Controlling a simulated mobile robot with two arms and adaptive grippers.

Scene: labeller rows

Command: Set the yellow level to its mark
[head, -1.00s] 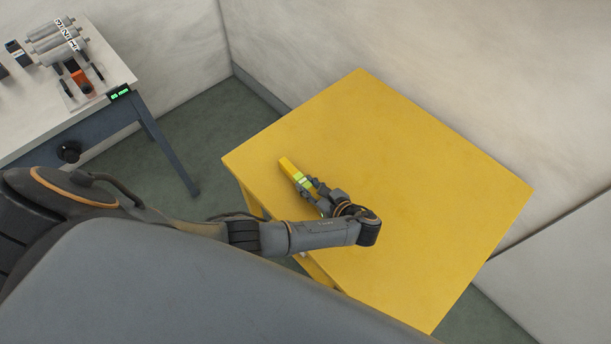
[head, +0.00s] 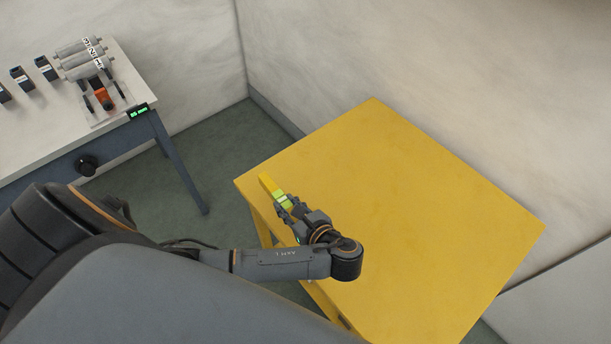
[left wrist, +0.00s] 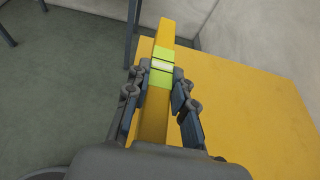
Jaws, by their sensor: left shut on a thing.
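The yellow level (head: 267,183) is a slim yellow bar with a bright green band. My left gripper (head: 285,203) is shut on it. The level's far end points up and left in the head view, close to the left corner of the yellow table (head: 420,200). In the left wrist view the level (left wrist: 165,33) runs forward between both fingers of the gripper (left wrist: 161,82). There it overlaps the table's edge, with floor to its left. I cannot tell its height above the tabletop. No mark for it can be made out. My right gripper is out of view.
A pale table (head: 40,125) at the upper left carries a labeller with grey rollers (head: 80,57), an orange part (head: 104,101) and several dark blocks. A small green-lit display (head: 138,112) and a black knob (head: 87,165) are on its front. The yellow tabletop is otherwise bare.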

